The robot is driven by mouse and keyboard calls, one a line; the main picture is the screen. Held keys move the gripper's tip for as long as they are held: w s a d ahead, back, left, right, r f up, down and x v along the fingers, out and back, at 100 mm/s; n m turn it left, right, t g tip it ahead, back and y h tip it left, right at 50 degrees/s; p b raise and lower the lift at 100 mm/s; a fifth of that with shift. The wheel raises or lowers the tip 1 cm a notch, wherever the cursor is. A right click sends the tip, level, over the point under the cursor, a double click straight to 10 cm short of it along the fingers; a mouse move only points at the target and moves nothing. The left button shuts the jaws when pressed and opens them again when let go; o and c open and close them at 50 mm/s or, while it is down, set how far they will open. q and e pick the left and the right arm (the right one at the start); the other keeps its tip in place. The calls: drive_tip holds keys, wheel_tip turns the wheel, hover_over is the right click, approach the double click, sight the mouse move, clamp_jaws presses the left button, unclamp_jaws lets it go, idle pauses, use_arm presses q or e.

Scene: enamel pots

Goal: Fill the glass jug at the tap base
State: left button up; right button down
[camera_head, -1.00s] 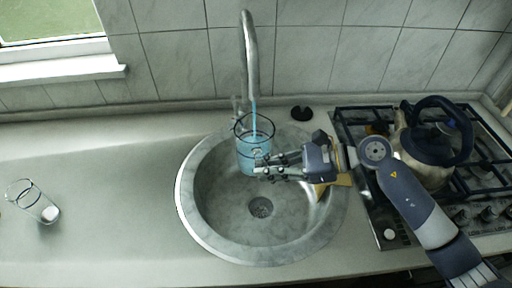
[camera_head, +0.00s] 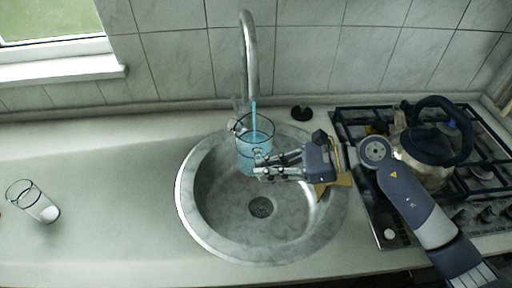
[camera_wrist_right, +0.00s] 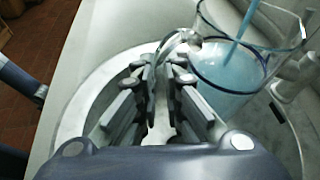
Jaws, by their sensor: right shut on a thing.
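The glass jug (camera_head: 247,157) is under the tap (camera_head: 250,58), over the back of the sink. A blue stream falls from the spout into it, and light blue water fills much of it. Its rim and water also show in the right wrist view (camera_wrist_right: 232,72). My right gripper (camera_head: 262,170) comes in from the right and is shut on the jug's handle (camera_wrist_right: 172,42). The fingertips close around the handle in the wrist view (camera_wrist_right: 165,66). The tap base is partly hidden behind the jug. My left gripper is not in view.
The round sink (camera_head: 200,215) has a drain (camera_head: 260,208) below the jug. The left counter is mostly clear.

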drive_tip(key=shift+r, duration=0.2)
drive_tip(key=s+a+p, duration=0.1)
drive_tip(key=s+a, duration=0.3)
drive_tip(key=s, duration=0.4)
drive_tip(key=shift+s, duration=0.4)
idle(1.2)
